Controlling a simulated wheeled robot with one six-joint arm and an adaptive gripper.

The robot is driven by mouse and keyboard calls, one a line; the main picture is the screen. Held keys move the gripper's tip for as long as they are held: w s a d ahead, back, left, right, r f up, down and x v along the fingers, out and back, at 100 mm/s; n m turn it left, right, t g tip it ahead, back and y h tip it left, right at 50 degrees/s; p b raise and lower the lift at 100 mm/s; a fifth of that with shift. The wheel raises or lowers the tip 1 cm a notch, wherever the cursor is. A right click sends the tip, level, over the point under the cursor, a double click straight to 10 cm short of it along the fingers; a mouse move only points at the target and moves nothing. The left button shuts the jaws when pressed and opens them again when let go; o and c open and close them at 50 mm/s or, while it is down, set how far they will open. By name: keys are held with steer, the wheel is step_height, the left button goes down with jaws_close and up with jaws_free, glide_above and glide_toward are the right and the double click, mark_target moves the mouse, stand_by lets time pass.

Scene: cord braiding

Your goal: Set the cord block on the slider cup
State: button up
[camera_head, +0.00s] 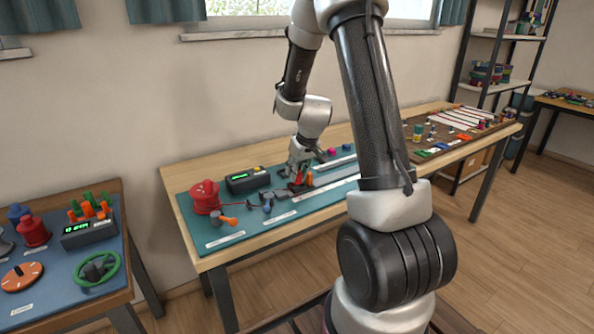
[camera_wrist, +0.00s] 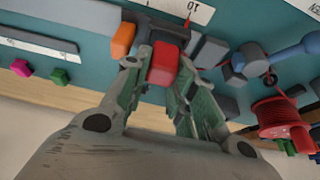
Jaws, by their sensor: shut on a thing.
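My gripper (camera_wrist: 165,80) is shut on a red block, the cord block (camera_wrist: 163,64), with a finger on each side of it in the wrist view. The block is at a dark holder, apparently the slider cup (camera_wrist: 168,28); I cannot tell whether it rests on the cup or is just above it. An orange block (camera_wrist: 123,40) stands close beside the left finger. In the head view my gripper (camera_head: 299,174) is low over the middle of the teal mat, and the cord block and cup are too small there to tell apart.
A red spool (camera_wrist: 279,118) with red cord is right of my gripper in the wrist view. In the head view, a red device (camera_head: 205,197) and a black display box (camera_head: 248,180) stand on the teal mat (camera_head: 262,230) to the left. A brown board (camera_head: 455,130) lies farther right.

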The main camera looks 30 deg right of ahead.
steer(key=shift+f, duration=0.5)
steer(key=shift+f, duration=0.2)
steer(key=shift+f, duration=0.15)
steer(key=o, duration=1)
steer(key=shift+r, duration=3.95)
